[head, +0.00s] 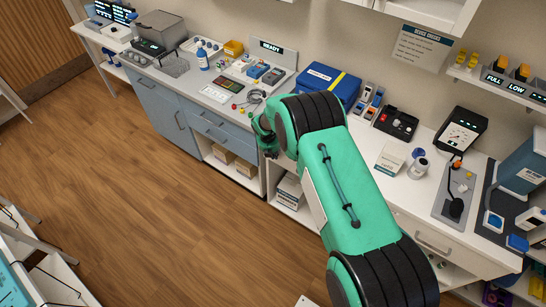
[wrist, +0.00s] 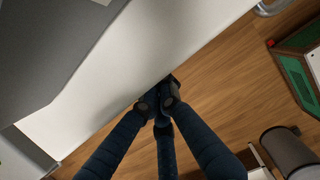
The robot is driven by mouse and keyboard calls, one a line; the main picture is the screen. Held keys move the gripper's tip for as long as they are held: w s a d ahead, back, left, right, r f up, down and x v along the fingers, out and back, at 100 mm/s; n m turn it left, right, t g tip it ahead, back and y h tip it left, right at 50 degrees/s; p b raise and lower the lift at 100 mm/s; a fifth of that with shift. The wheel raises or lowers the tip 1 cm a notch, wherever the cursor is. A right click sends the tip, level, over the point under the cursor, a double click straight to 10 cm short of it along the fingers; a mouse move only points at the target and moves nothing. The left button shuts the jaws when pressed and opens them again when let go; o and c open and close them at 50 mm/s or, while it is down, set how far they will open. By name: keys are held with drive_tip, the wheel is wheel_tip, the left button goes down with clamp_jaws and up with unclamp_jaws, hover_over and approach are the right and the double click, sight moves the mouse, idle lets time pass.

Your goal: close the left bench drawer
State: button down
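In the head view, blue-grey drawer fronts (head: 222,132) with bar handles sit under the left part of the bench; they look about flush. A white drawer front (head: 432,240) with a handle shows at the right, and my arm hides the bench front between. I cannot tell which drawer the task names. My gripper (head: 268,150) is low in front of the bench, partly hidden by my wrist. In the wrist view its dark fingers (wrist: 163,95) come together at the tips, empty, beside the edge of a white panel (wrist: 120,65). Contact is unclear.
A metal handle (wrist: 272,8) shows at the wrist view's top right. Open shelves with boxes (head: 233,165) lie under the bench. A blue case (head: 325,82) and small devices stand on top. The wooden floor (head: 150,200) in front is clear.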

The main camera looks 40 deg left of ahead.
idle(0.3)
drive_tip(key=s+r+p, duration=0.1)
drive_tip(key=s+r, duration=0.5)
drive_tip(key=r, duration=0.3)
drive_tip(key=shift+s+r, duration=0.2)
drive_tip(key=shift+r, duration=0.15)
idle(0.5)
